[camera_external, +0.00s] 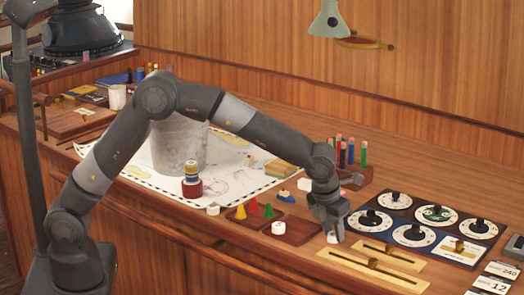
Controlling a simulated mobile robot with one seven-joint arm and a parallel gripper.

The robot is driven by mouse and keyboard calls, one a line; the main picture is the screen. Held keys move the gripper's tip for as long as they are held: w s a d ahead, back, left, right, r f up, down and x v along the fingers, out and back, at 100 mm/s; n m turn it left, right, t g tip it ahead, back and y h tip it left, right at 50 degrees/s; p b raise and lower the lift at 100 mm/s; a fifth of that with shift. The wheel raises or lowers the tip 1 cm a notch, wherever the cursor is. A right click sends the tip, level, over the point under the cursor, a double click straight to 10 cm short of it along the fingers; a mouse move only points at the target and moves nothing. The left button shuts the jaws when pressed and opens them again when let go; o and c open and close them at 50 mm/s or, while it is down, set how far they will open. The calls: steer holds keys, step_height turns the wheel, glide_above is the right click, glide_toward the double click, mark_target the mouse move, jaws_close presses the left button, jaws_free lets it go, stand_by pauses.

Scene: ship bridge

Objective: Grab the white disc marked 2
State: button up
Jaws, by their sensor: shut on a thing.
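My gripper (332,231) points down at the wooden counter, left of the dial panel. It is shut on a small white disc (332,238), which shows only in part below the fingers, at or very near the counter top. Its marking cannot be read at this size. A second white disc (278,228) sits on the brown tray to the left. A third white piece (213,208) lies farther left near the chart's edge. No number can be read on either of these.
A dark panel with several round dials (412,234) stands close right of my gripper. Brass slider plates (372,268) lie in front. A pen rack (352,180) is behind. Green and yellow cones (253,206) stand left, near a grey bucket (178,150) on the chart.

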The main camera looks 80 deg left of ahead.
steer(key=shift+c, duration=1.3)
steer(key=shift+r, duration=0.15)
